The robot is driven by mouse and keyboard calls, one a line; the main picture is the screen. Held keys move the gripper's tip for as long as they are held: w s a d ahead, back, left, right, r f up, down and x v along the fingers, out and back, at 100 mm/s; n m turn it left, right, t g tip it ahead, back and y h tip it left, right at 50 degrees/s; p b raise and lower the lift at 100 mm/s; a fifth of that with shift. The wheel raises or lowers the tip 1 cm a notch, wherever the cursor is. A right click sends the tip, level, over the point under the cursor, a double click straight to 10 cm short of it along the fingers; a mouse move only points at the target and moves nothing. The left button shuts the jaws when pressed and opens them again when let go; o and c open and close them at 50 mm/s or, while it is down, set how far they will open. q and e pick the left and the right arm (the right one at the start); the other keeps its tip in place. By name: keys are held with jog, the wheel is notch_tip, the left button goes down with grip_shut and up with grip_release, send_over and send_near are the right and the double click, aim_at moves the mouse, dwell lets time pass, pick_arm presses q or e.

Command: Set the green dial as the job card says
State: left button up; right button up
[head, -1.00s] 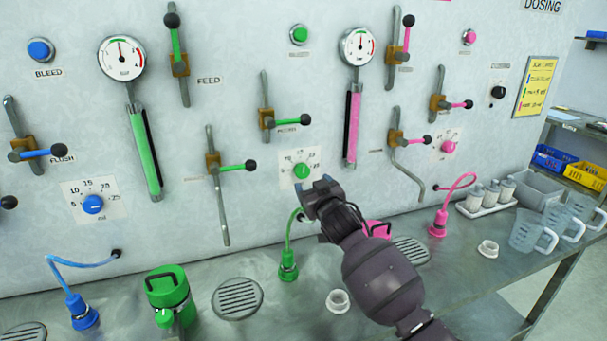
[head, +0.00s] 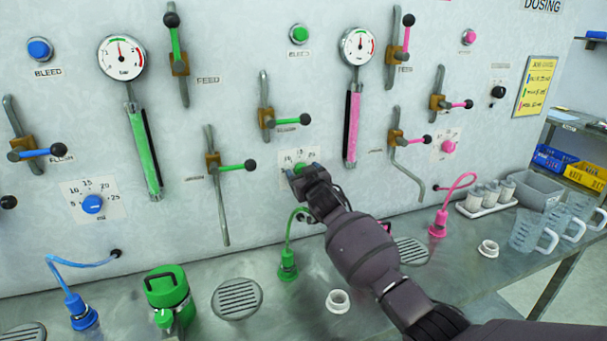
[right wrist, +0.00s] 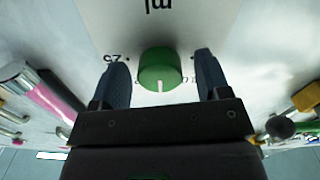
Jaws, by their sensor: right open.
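The green dial (right wrist: 160,70) shows between my open right fingers in the right wrist view, apart from both. A white pointer mark shows on its near side, and the view is upside down, with "25" and "ml" readable on its plate. In the head view the green dial (head: 300,167) is mostly hidden behind my right gripper (head: 303,172), which is at the panel. The yellow job card (head: 535,86) hangs at the right of the panel; its lines are too small to read. My left gripper is not in view.
A blue dial (head: 92,204) and a pink dial (head: 448,146) are on the same panel. Levers with ball knobs surround the green dial, one green-handled lever (head: 290,122) just above it. A green hose (head: 290,235) rises below my right gripper.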

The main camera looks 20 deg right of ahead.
jog(key=shift+c, duration=0.5)
jog(key=c, duration=0.8)
jog(key=shift+c, duration=0.2)
jog(key=shift+n+p, duration=1.35)
jog(key=shift+n, duration=7.65)
